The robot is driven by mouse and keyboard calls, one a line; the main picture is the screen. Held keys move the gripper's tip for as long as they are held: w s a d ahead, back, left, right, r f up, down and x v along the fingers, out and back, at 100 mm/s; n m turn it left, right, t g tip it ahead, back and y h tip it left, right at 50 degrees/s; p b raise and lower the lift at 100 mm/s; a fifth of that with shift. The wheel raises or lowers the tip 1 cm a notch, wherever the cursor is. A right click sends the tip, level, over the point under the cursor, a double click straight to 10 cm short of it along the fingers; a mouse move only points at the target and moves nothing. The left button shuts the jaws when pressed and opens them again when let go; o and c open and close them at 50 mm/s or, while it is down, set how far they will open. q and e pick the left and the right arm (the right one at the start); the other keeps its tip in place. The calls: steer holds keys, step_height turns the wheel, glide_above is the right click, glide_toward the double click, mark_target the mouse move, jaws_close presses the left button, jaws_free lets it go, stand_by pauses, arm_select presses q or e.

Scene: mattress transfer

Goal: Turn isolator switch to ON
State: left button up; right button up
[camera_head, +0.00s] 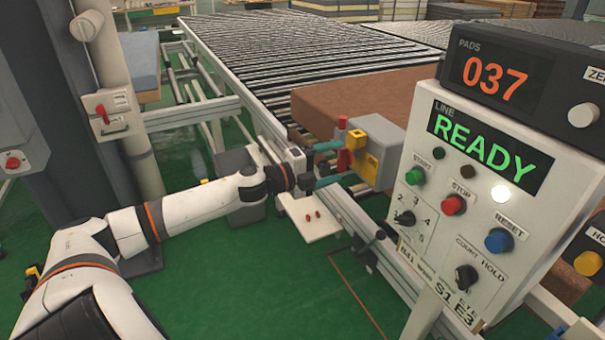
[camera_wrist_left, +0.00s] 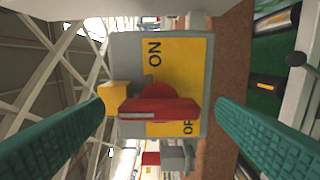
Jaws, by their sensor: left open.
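The isolator switch box (camera_head: 385,140) is grey with a yellow face, mounted beside the conveyor. In the left wrist view its yellow plate (camera_wrist_left: 176,62) reads ON at the top and a partly hidden OFF lower down. Its red handle (camera_wrist_left: 150,108) lies level across the picture, nearer the OFF label; the handle also shows in the head view (camera_head: 345,160). My left gripper (camera_head: 334,164) is open in front of the box. Its teal fingers stand on either side of the handle, apparently without gripping it. My right gripper is not in view.
A control panel (camera_head: 470,190) reading READY stands at the right, with a PADS counter (camera_head: 520,65) above it. A roller conveyor (camera_head: 290,50) and a brown pad (camera_head: 350,95) lie behind the switch. A white plate (camera_head: 312,217) sits just below my gripper. Green floor is clear in front.

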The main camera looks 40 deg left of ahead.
arm_select(q)
steer(key=v, duration=1)
steer(key=shift+s+b, duration=0.25)
steer(key=shift+b, duration=0.1)
steer(key=shift+a+f, duration=0.1)
steer(key=shift+a, duration=0.05)
